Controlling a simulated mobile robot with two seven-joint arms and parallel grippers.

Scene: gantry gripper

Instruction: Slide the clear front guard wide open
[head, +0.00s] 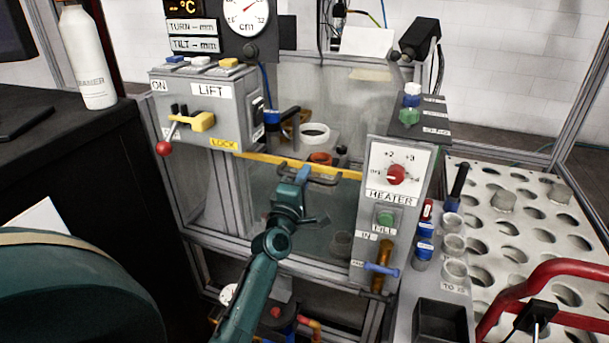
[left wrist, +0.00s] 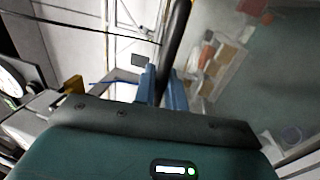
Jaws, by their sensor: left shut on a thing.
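The clear front guard (head: 262,195) is a see-through panel between the LIFT box and the HEATER panel. A yellow strip (head: 347,174) runs along its top edge. A dark bar handle (head: 325,181) sits at the guard's front, just below the strip. My left gripper (head: 303,176) is shut on this handle, with its arm reaching up from below. In the left wrist view, the blue fingers of my left gripper (left wrist: 164,84) close around the dark handle bar (left wrist: 179,35). My fingers hide part of the handle. My right gripper is not in view.
The LIFT box (head: 205,105), with a red-knobbed lever, stands left of the guard. The HEATER panel (head: 397,160) stands right. A white ring (head: 314,133) and an orange part sit behind the guard. A red bar (head: 565,268) crosses the lower right, before a holed rack (head: 485,180).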

